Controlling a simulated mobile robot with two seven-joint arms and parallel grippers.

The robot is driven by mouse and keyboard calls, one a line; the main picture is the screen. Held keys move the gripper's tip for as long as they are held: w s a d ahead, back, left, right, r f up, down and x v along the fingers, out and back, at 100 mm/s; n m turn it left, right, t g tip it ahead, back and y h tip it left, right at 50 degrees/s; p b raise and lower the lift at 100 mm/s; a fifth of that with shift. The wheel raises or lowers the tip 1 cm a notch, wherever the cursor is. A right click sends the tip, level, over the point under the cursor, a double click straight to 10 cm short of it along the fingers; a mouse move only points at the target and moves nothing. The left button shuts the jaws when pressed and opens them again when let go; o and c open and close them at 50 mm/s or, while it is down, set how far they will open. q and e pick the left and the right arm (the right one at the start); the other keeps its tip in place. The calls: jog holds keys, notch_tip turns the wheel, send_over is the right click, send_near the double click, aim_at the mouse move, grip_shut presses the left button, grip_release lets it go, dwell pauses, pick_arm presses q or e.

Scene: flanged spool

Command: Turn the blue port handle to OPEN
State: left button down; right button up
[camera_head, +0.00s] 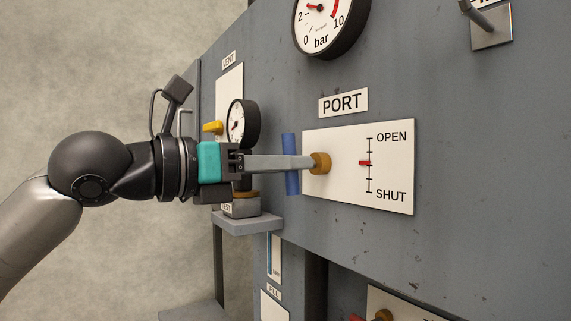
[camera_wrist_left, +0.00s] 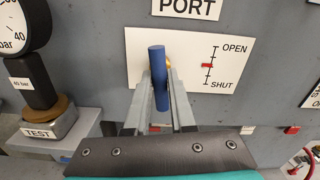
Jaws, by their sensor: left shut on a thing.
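The blue port handle (camera_head: 290,147) is a bar standing about upright in front of a white plate (camera_head: 345,190) under the PORT label (camera_head: 343,102). A brass-coloured hub (camera_head: 321,163) sits behind it. My left gripper (camera_head: 306,162) reaches in from the left and is shut on the handle near its middle. In the left wrist view the handle (camera_wrist_left: 157,62) stands between the two fingers. The red pointer (camera_head: 364,162) is about midway on the scale between OPEN at the top and SHUT at the bottom. My right gripper is not in view.
A small gauge (camera_head: 243,124) on a TEST block stands on a ledge (camera_head: 247,224) close beside my left wrist. A yellow handle (camera_head: 212,127) is under the VENT label. A large bar gauge (camera_head: 325,22) is above. Another plate with red and brass parts (camera_head: 383,316) is below.

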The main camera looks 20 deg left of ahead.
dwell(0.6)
pick_arm(q)
jog(key=shift+r+n+p, duration=0.1)
jog(key=shift+n+p, duration=0.75)
jog(key=shift+n, duration=0.25)
jog(key=n+p, duration=0.2)
jog(key=n, duration=0.1)
jog(key=n+p, duration=0.1)
jog(key=n, duration=0.2)
jog(key=n+p, duration=0.1)
jog(key=n, duration=0.4)
jog(key=shift+n+p, duration=0.3)
jog(key=n, duration=0.4)
jog(key=shift+n, duration=0.3)
jog(key=n, duration=0.6)
jog(key=shift+n, duration=0.3)
